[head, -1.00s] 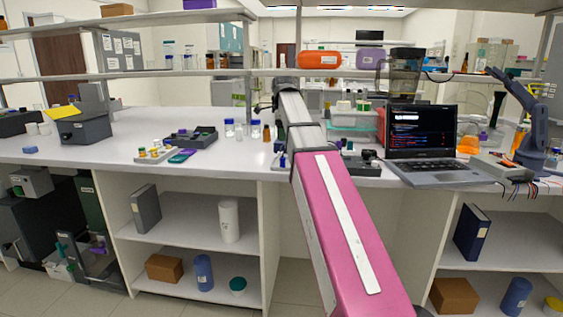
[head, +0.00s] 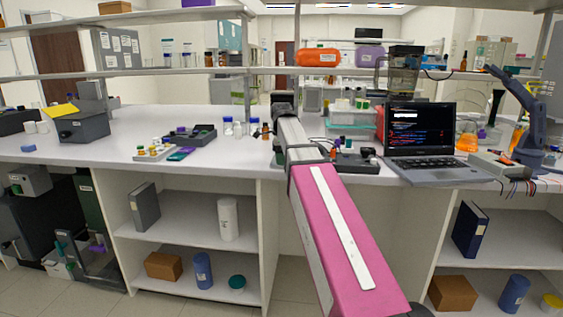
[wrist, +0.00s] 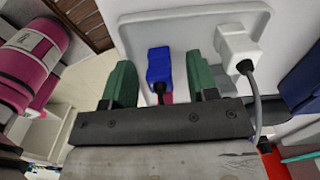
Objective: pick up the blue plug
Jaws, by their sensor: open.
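The blue plug (wrist: 160,66) is in the wrist view, near the middle, in front of a white panel (wrist: 188,32). Its dark cable runs down toward my gripper. My gripper (wrist: 160,74) is open, with one green finger to the left of the plug and one to the right. Gaps show between the plug and both fingers, so it is not gripped. I cannot tell how far the fingertips reach along the plug. In the head view I cannot make out the plug, and my arm hides much of that part of the bench.
A white plug (wrist: 238,45) with a grey cable sits close to the right finger. In the head view, a laptop (head: 420,135) stands right of my arm, and a dark tray (head: 190,136) and small bottles lie left. The bench (head: 75,160) has clear surface farther left.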

